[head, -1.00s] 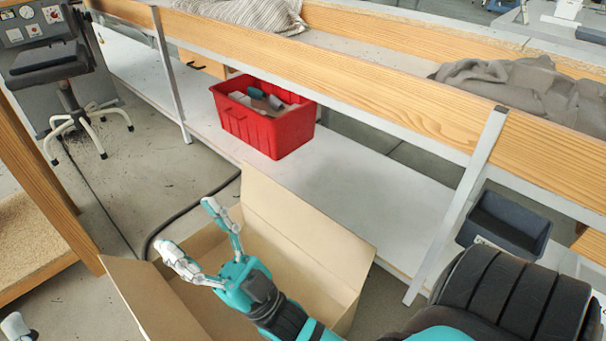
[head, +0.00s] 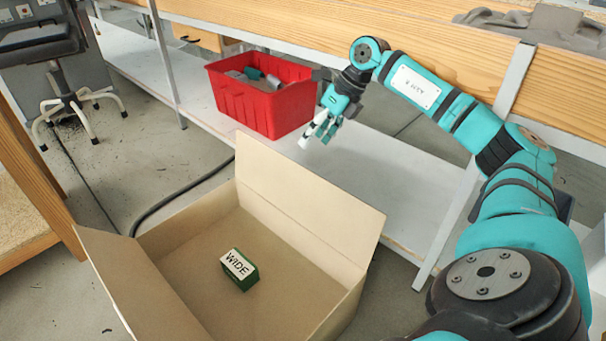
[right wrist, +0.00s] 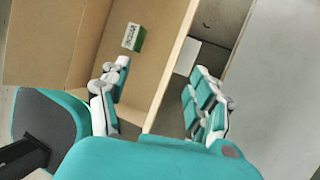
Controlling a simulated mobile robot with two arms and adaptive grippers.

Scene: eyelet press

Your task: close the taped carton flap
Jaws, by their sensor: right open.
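The open cardboard carton (head: 205,228) stands on the floor in the head view. Its back flap (head: 310,205) stands up and leans outward; its left flap (head: 135,285) splays outward. I cannot make out any tape. A green box (head: 241,270) labelled WIDE lies inside; it also shows in the right wrist view (right wrist: 134,37). My right gripper (head: 318,136) is open and empty, above and behind the back flap, near the shelf. In the right wrist view my right gripper (right wrist: 160,78) has its fingers apart, with a cardboard edge showing beyond the gap. My left gripper is out of view.
A red bin (head: 262,105) with several items stands on the low white shelf (head: 375,185), just left of my right gripper. A wooden bench rail (head: 300,38) runs above it. A dark cable (head: 180,208) lies on the floor behind the carton.

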